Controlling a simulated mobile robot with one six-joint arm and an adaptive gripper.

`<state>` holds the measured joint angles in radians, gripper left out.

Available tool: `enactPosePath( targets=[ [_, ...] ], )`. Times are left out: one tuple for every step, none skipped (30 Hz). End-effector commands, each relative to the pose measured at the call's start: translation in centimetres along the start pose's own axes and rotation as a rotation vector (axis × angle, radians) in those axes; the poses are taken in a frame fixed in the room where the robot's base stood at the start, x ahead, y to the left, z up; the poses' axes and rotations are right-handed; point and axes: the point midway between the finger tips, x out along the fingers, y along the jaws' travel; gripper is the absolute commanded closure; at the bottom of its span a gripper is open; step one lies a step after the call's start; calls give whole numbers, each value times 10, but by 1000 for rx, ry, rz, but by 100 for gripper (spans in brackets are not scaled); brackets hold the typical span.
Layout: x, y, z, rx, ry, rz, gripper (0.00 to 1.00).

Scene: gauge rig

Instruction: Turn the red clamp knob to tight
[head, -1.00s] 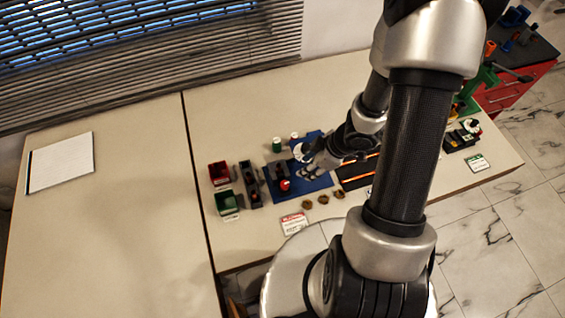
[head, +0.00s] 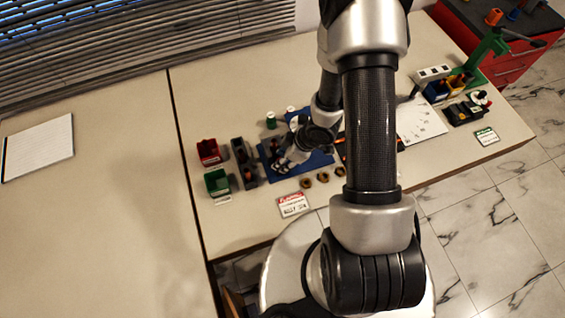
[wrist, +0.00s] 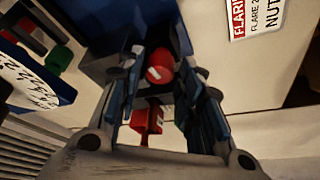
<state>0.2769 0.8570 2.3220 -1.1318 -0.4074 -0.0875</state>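The red clamp knob (wrist: 158,69) shows in the wrist view as a round red cap with a pale mark. It sits between the fingertips of my gripper (wrist: 160,75), which is open, with one finger on each side. I cannot tell whether either finger touches the knob. A dark block (wrist: 105,68) lies by the knob. In the head view my gripper (head: 282,163) is over the blue mat (head: 318,161) and hides the knob. No scale or tight mark for the knob is readable.
A red bin (head: 208,151) and green bin (head: 217,182) stand left of a dark holder (head: 244,164). Several brown nuts (head: 322,178) and a label card (head: 293,205) lie in front. A white dial (wrist: 32,82) is near my gripper. The left table is mostly clear.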

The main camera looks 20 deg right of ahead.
Motion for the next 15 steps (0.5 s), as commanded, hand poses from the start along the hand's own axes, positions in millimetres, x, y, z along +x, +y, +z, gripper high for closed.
enactPosePath(
  targets=[
    [6, 0, 0, -1, 0, -1, 66],
    [8, 0, 0, -1, 0, 0, 66],
    [9, 0, 0, -1, 0, 0, 66],
    [10, 0, 0, -1, 0, 0, 66],
    [10, 0, 0, -1, 0, 0, 66],
    [11, 0, 0, -1, 0, 0, 66],
    [11, 0, 0, -1, 0, 0, 66],
    [11, 0, 0, -1, 0, 0, 66],
    [11, 0, 0, -1, 0, 0, 66],
    [10, 0, 0, -1, 0, 1, 66],
    [10, 0, 0, -1, 0, 1, 66],
    [10, 0, 0, -1, 0, 1, 66],
    [10, 0, 0, 0, 0, 1, 67],
    [10, 0, 0, 0, 0, 1, 69],
    [10, 0, 0, 0, 0, 1, 71]
  ],
)
